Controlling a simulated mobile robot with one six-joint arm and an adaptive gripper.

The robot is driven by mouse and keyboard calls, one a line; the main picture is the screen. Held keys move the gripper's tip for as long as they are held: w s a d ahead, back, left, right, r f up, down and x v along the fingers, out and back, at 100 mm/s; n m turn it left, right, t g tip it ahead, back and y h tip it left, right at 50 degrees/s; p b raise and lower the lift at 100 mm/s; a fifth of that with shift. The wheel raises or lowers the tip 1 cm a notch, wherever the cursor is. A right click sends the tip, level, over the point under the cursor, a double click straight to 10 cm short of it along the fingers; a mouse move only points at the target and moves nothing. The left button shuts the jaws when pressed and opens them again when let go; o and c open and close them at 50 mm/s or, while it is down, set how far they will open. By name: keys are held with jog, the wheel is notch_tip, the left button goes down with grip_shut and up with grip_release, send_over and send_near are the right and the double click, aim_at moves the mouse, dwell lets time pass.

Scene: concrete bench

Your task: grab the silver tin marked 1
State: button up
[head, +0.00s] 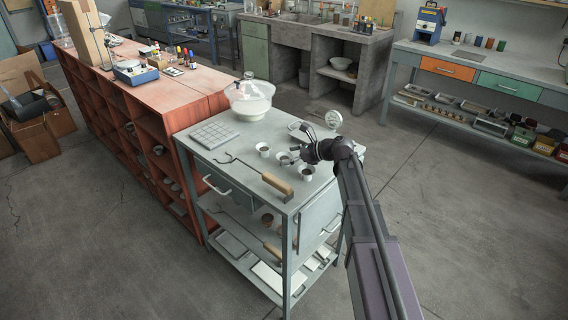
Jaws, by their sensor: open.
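Several small silver tins with dark insides stand on top of the grey metal cart (228,160). One tin (263,150) is on the left, a second tin (284,158) is close to my gripper, and a third tin (307,174) is nearer the front. The number marks are too small to read, so I cannot tell which is marked 1. My gripper (298,151) is open above the cart's right part, just right of the second tin. My arm comes in from the lower right and hides part of the cart top.
A clear bowl (250,98) stands at the cart's back. A square gridded tray (214,135) lies left, and a long tool with a wooden handle (277,184) lies in front of the tins. A red shelf unit (150,100) adjoins the cart.

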jog(key=shift+w+a+f, duration=0.15)
jog(key=shift+a+f, duration=0.15)
jog(key=shift+a, duration=0.35)
jog(key=shift+c, duration=0.2)
jog(key=c, duration=0.9)
